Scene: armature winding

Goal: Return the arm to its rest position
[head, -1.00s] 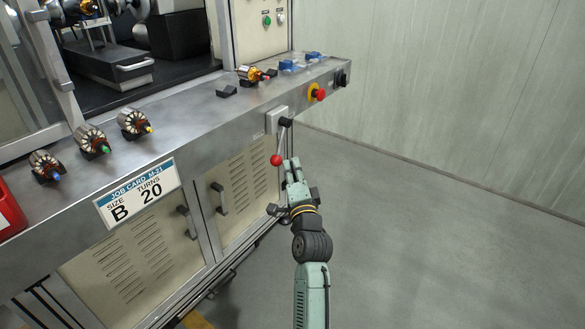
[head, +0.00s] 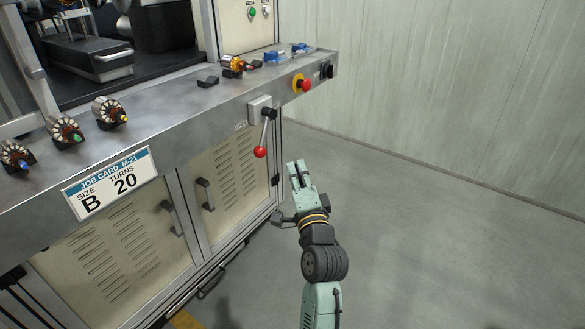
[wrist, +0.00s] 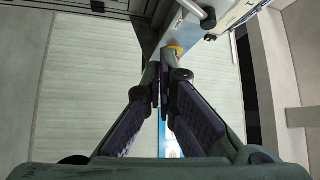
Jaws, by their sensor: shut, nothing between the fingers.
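My gripper (head: 299,172) is in front of the machine's right end in the head view, over open grey floor. Its fingers are together and hold nothing. The wrist view shows the two dark-padded fingers (wrist: 163,80) meeting at their tips. A lever with a red ball knob (head: 260,152) hangs down from the machine front, left of my gripper and apart from it.
The machine's metal ledge (head: 165,105) carries several wound armatures, including one with a green tip (head: 66,130). A red stop button (head: 305,85) sits at its right end. A job card (head: 112,184) reads B, 20 turns. Floor to the right (head: 430,240) is free.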

